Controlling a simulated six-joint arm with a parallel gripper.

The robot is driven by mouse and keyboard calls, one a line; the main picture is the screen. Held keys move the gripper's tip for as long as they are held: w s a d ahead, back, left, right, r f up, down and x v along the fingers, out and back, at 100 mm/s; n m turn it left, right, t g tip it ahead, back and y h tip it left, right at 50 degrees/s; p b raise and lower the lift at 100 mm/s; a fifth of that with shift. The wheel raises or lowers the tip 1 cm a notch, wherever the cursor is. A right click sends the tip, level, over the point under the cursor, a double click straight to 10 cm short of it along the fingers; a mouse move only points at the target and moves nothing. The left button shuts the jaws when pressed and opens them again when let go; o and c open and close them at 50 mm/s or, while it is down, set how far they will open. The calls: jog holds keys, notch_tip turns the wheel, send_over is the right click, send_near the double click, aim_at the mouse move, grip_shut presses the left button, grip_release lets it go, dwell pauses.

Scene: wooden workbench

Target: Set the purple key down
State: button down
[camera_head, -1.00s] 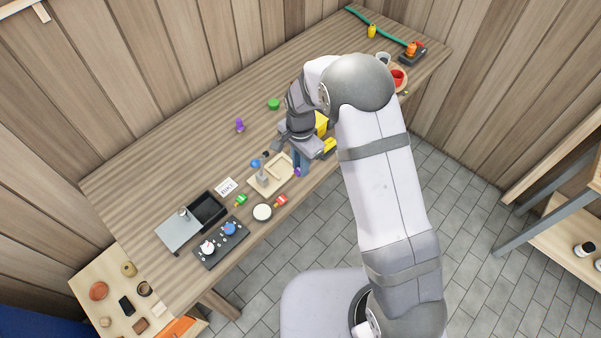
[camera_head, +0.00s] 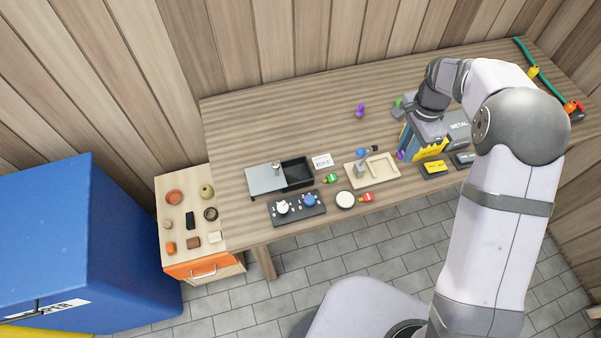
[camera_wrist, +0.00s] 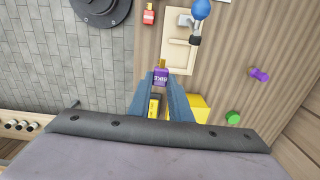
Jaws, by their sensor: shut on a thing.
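The purple key (camera_wrist: 161,76) has a purple tagged head and a small brass-coloured end. It sits between the fingertips of my gripper (camera_wrist: 162,88) in the wrist view, and the jaws are shut on it. In the head view the key (camera_head: 401,155) shows as a small purple spot at the tips of my gripper (camera_head: 402,149), just right of the pale wooden tray (camera_head: 352,178). I cannot tell whether the key touches the bench.
The pale tray, with a blue-knobbed lever (camera_head: 361,153), lies close by. A yellow block (camera_head: 433,169) and dark boxes stand at right. A purple peg (camera_head: 360,110) stands behind. A dial panel (camera_head: 297,208) and a grey-lidded box (camera_head: 268,178) are left. Bare bench lies at back left.

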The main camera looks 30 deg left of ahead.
jog(key=w+a+r+n, duration=0.1)
jog(key=w+a+r, duration=0.1)
jog(key=a+r, duration=0.2)
jog(key=n+b, duration=0.4)
jog(key=b, duration=0.4)
send_near(298, 175)
jog(key=shift+f+p, duration=1.35)
jog(key=shift+f, duration=1.65)
jog(key=shift+f, duration=0.15)
jog(key=c, duration=2)
grip_release()
jog(key=shift+o, duration=0.4)
notch_tip(298, 175, up, 12)
jog(key=b, duration=0.3)
